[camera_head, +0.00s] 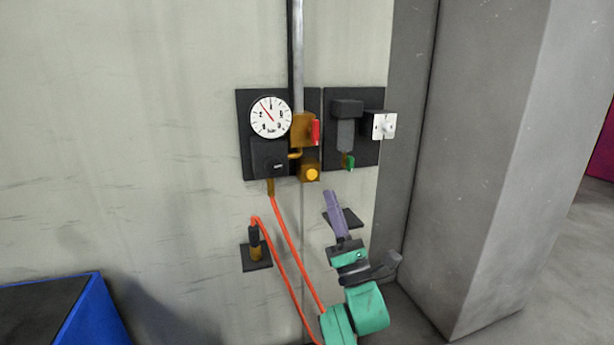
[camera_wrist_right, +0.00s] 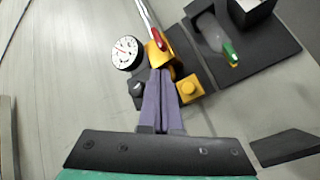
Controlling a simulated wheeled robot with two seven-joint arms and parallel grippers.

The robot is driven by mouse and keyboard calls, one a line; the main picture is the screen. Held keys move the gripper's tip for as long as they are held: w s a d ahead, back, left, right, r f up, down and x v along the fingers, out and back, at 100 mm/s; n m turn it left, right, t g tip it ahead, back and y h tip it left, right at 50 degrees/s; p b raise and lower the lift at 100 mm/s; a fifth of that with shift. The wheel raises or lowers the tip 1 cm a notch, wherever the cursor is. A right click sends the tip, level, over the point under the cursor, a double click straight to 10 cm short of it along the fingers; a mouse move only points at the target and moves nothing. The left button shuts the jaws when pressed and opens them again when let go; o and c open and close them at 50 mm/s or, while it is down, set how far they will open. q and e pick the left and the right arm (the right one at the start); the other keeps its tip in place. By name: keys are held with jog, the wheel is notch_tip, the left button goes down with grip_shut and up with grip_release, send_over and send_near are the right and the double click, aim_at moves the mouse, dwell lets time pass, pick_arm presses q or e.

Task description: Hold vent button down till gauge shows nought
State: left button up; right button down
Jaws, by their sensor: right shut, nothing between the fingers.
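The round white gauge (camera_head: 270,117) is on a dark wall panel, its red needle pointing to the upper left; its numerals are too small to read surely. It also shows in the right wrist view (camera_wrist_right: 125,52). The yellow round vent button (camera_head: 312,175) sits on a brass block below a red lever. It shows in the wrist view just right of my fingers (camera_wrist_right: 188,87). My right gripper (camera_head: 331,194) is shut and empty, its purple fingers pointing up, below and a little right of the button in the head view, apart from it. My left gripper is not in view.
A red lever (camera_head: 315,132) is just above the button. A dark filter unit with a green tap (camera_head: 348,161) and a white box (camera_head: 384,124) are to the right. An orange hose (camera_head: 287,247) hangs below. A grey pillar (camera_head: 490,150) stands at right.

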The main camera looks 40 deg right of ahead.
aim_at(312, 175)
jog(key=w+d+b, duration=0.2)
jog(key=w+d, duration=0.1)
jog(key=w, duration=0.5)
jog(key=shift+w, duration=0.25)
jog(key=shift+f, duration=0.1)
dwell(1.7)
jog(key=shift+w+d+b, duration=0.1)
jog(key=shift+w+b, duration=0.3)
jog(key=shift+b, duration=0.1)
